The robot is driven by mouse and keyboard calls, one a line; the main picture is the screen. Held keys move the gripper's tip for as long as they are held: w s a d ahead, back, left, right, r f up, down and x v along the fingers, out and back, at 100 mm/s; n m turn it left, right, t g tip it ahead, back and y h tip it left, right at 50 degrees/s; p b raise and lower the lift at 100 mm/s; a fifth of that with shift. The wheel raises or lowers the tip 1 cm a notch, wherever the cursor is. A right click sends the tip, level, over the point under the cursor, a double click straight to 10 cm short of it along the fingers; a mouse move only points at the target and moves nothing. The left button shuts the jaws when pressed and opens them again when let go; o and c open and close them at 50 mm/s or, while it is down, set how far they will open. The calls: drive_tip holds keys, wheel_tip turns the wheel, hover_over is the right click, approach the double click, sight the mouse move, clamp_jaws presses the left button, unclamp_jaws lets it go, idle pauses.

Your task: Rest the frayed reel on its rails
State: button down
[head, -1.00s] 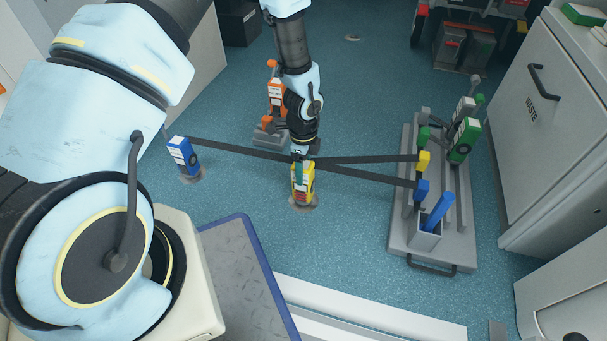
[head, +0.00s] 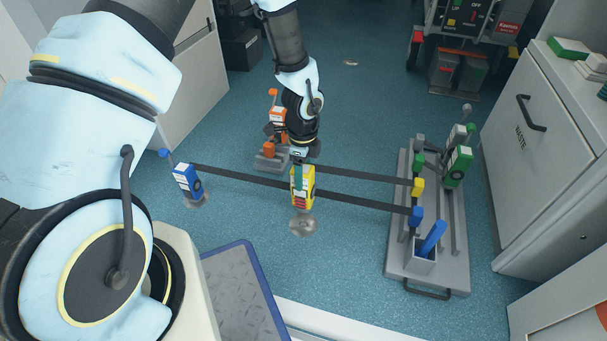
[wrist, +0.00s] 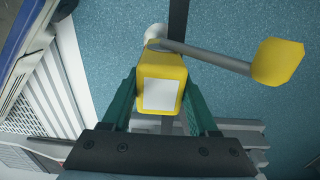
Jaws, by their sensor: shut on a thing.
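My gripper (head: 299,163) is shut on a yellow reel (head: 302,186) with a pale label, held over a round grey disc (head: 303,223). In the wrist view the yellow reel (wrist: 161,85) sits between green fingers, its crank arm and yellow knob (wrist: 278,62) reaching right. A dark strap (head: 360,174) runs from it to the yellow post (head: 418,187). A blue reel (head: 186,182) stands at left on a similar disc, its strap running to the blue post (head: 416,216). An orange reel (head: 277,124) and a green reel (head: 459,166) stand on grey supports. I cannot see which is frayed.
The grey base (head: 452,262) at right carries rails, posts and a holder with a blue stick (head: 433,237). A waste cabinet (head: 535,170) stands beyond it. A blue-edged ramp panel (head: 240,297) lies in front. Two straps cross the open floor.

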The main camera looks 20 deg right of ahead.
drive_tip(key=shift+r, duration=0.15)
drive_tip(key=shift+r+p, duration=1.4)
drive_tip(key=shift+p, duration=0.3)
